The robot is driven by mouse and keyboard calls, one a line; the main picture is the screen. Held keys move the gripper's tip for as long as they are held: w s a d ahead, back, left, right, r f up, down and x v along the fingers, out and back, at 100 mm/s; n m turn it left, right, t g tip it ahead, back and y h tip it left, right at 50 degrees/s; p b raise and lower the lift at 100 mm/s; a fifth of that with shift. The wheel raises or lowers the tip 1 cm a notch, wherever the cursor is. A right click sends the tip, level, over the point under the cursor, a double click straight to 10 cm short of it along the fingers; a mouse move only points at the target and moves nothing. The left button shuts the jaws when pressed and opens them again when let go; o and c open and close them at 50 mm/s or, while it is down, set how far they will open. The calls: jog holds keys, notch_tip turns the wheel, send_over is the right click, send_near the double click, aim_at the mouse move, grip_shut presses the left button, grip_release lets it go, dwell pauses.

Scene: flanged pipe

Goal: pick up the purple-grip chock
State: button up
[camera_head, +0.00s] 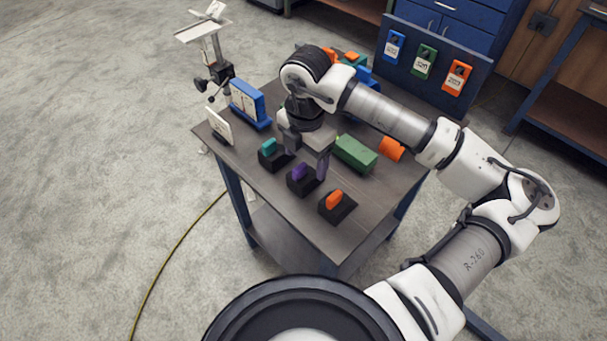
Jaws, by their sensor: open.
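The purple-grip chock (297,185) is a black block with an upright purple grip. It sits near the front of the small table, between the teal-grip chock (269,161) on its left and the orange-grip chock (341,211) on its right. My gripper (306,161) is open and points down just behind the purple-grip chock. One finger shows behind and left of the grip, the other close to its right side. I cannot tell whether the fingers are level with the grip or above it. Nothing is held between them.
A green block (355,153) and an orange cylinder (391,148) lie right of my gripper. A blue gauge-like box (248,102) and a white plate (219,127) stand at the table's left. A panel with colored tags (424,60) stands behind. The table's front corner is clear.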

aim_at(303, 164)
jog(key=shift+w+a+f+p, duration=0.15)
jog(key=shift+f+p, duration=0.45)
jog(key=shift+f, duration=0.9)
jog(key=shift+a+f+p, duration=0.1)
jog(key=shift+f+p, duration=0.5)
jog(key=shift+f, duration=0.85)
jog(key=c, duration=1.2)
jog(key=shift+r, duration=0.15)
notch_tip(303, 164, up, 20)
jog(key=b, duration=0.4)
